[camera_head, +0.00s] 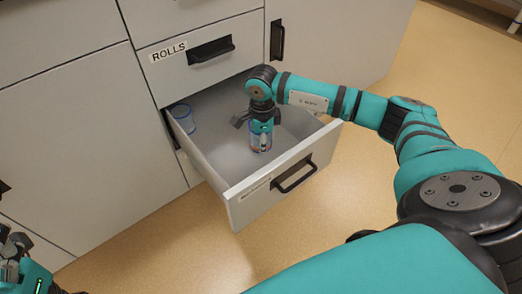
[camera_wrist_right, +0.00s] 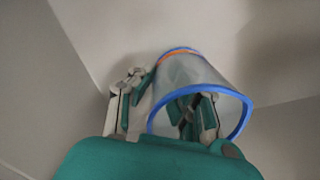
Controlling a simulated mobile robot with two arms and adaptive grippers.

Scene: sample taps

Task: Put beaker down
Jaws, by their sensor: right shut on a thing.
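A clear beaker with a blue rim (camera_wrist_right: 246,116) is in my right gripper, low inside the open drawer. In the head view the held beaker (camera_head: 261,144) shows below the gripper, with a reddish lower edge. My right gripper (camera_head: 261,133) points down into the drawer and is shut on the beaker. In the wrist view one finger of the right gripper (camera_wrist_right: 165,108) is outside the wall at left; the other shows within the beaker's outline. I cannot tell whether the beaker touches the drawer floor. My left gripper (camera_head: 14,256) is partly in view at lower left; its jaw state is unclear.
The open drawer (camera_head: 232,195) has a grey floor and a black front handle. A second blue-rimmed beaker (camera_head: 183,117) stands at its left back corner. A closed drawer labelled ROLLS (camera_head: 195,57) is above. Free floor space surrounds the held beaker.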

